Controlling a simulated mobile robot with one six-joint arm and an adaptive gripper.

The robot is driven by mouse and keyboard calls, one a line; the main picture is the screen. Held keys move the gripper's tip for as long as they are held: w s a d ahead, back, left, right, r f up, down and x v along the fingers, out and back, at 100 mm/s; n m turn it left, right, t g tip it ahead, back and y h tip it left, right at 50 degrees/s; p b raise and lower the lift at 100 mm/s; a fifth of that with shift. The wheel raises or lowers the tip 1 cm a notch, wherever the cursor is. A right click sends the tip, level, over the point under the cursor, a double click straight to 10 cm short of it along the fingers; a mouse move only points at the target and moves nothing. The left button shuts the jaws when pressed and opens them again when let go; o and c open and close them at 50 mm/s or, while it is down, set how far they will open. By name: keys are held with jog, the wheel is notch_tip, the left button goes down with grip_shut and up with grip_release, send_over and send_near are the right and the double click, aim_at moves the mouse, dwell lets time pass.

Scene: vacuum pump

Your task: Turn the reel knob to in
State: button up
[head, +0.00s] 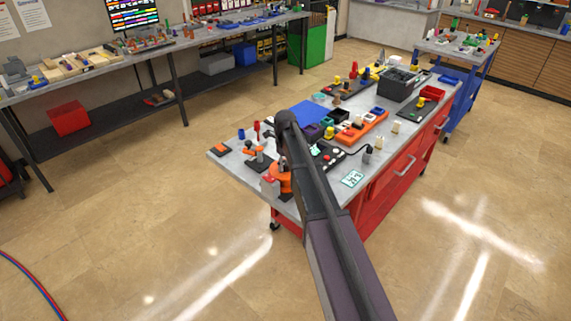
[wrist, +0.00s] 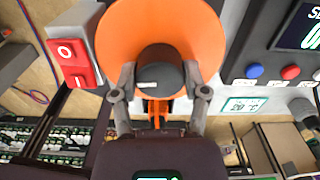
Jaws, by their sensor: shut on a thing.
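The orange reel (wrist: 150,18) fills the top middle of the wrist view as a wide round disc. Its dark knob (wrist: 160,72) sticks out at the centre, with a small pale mark on its left side. My gripper (wrist: 160,76) has one finger on each side of the knob and is shut on it. In the head view the orange reel (head: 284,183) stands at the near edge of the bench, partly covered by my arm. My gripper cannot be made out there. No lettering for the knob's positions is readable.
In the wrist view a red switch (wrist: 72,60) marked O and I is left of the reel. A panel with a blue button (wrist: 255,71) and a red button (wrist: 290,72) is at right. The grey bench (head: 228,154) holds several parts; open floor surrounds it.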

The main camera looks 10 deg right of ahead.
jog(key=shift+w+m, duration=0.15)
jog(key=shift+m, duration=0.45)
jog(key=o, duration=1.1)
jog(key=shift+o, duration=0.2)
